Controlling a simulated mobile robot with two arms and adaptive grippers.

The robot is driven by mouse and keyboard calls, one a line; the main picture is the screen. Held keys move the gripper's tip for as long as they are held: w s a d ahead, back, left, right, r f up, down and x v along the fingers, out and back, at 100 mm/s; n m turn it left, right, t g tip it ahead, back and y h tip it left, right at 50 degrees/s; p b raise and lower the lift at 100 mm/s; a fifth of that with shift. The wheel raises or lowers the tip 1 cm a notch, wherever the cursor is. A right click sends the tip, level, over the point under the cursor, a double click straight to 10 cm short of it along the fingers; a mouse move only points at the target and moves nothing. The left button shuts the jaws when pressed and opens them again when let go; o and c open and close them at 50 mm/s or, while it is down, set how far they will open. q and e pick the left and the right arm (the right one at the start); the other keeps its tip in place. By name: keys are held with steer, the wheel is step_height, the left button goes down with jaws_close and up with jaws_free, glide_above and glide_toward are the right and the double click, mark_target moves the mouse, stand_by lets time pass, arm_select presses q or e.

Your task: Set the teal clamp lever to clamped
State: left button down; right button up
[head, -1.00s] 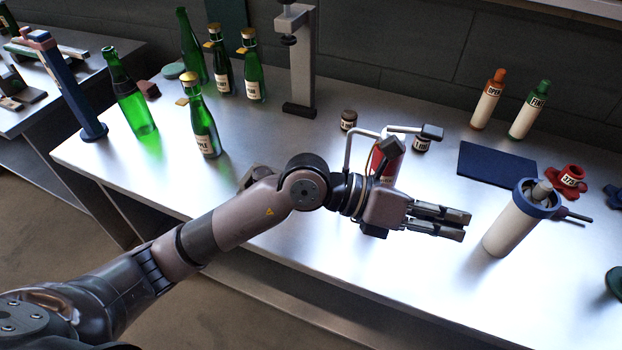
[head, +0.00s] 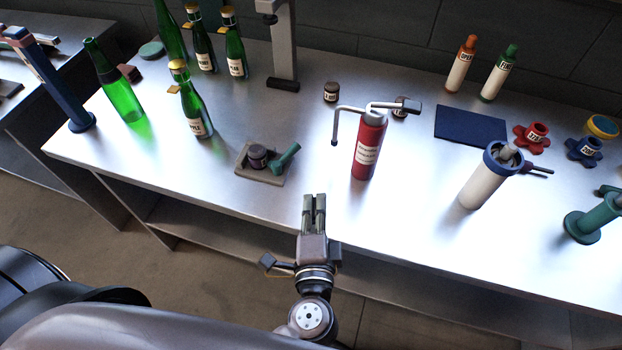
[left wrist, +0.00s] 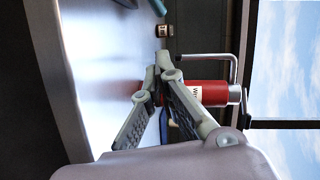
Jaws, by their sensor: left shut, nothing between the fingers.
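A teal lever (head: 286,158) sits at the right side of a small grey base (head: 244,172) near the table's front, tilted up to the right. A dark round piece (head: 257,156) sits beside it on the base. I cannot tell whether the lever is clamped. My left gripper (head: 314,198) is shut and empty at the table's front edge, right of and nearer than the lever, not touching it. My right gripper is out of view.
A red canister (head: 369,150) with a bent metal arm stands right of the lever. Green bottles (head: 195,112) stand at left. A white cylinder (head: 485,182) and a green device (head: 592,220) stand at right. The tabletop between base and canister (head: 325,150) is clear.

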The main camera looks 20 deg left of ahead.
mark_target(285, 155)
arm_select(q)
steer(key=p+x, duration=0.1)
steer(key=x, duration=0.2)
steer(key=p+x, duration=0.1)
steer(key=x, duration=0.4)
steer(key=shift+w+r+p, duration=0.2)
steer(key=shift+w+p, duration=0.2)
steer(key=w+a, duration=0.1)
steer(key=w+a+f+p, duration=0.1)
steer(key=shift+a, duration=0.4)
steer(key=shift+w+a, duration=0.1)
steer(key=shift+a, duration=0.3)
steer(key=shift+f, duration=0.1)
steer(key=shift+w+a+f+b, duration=0.15)
steer(key=shift+w+a+b, duration=0.2)
steer(key=shift+w+a, duration=0.15)
steer(key=shift+w+d, duration=0.1)
